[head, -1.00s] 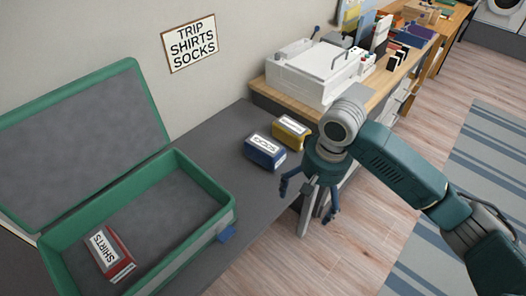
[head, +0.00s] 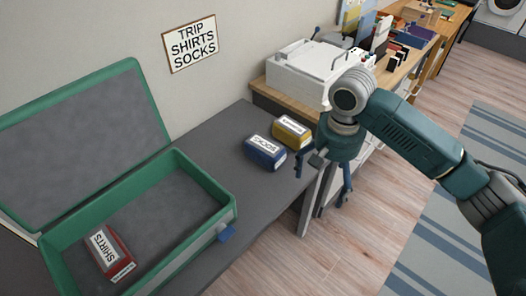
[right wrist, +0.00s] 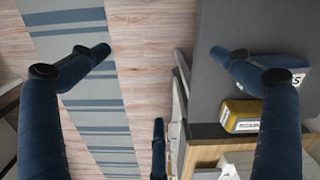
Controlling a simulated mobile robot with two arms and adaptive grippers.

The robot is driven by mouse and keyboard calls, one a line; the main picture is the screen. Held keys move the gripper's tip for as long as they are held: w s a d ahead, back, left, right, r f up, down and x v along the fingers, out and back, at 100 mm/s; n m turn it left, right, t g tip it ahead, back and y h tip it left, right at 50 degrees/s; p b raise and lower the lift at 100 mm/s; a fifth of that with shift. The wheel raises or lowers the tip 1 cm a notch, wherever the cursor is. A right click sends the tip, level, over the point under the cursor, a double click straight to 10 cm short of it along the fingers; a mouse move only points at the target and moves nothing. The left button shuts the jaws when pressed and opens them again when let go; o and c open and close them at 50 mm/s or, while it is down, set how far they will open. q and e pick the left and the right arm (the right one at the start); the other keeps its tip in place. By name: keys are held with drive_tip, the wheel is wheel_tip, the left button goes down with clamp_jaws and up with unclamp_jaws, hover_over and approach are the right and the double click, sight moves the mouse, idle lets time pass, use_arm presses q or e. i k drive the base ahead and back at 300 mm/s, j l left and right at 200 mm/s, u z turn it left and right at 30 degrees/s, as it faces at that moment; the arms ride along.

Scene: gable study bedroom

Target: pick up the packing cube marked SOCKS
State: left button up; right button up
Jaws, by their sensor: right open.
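The blue packing cube (head: 265,152) with a white label reading SOCKS sits on the grey bench top, right of the open suitcase. It also shows in the right wrist view, where the blue cube (right wrist: 272,68) is partly hidden behind a finger. My right gripper (head: 322,177) is open and empty, just right of the cube and past the bench's edge. In the right wrist view the fingers of the gripper (right wrist: 160,55) are spread wide with floor between them. My left gripper is not in view.
A yellow packing cube (head: 291,131) stands close behind the blue one. The open green suitcase (head: 205,190) holds a red SHIRTS cube (head: 110,254). A white machine (head: 310,72) stands on the wooden desk behind. The bench between suitcase and blue cube is clear.

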sight(268, 153)
drive_tip(key=i+l+u, duration=0.2)
drive_tip(key=l+u, duration=0.2)
drive_tip(key=i+l+u, duration=0.15)
drive_tip(key=l+u, duration=0.2)
drive_tip(key=i+l+u, duration=0.1)
drive_tip(key=l+u, duration=0.65)
drive_tip(key=l, duration=0.2)
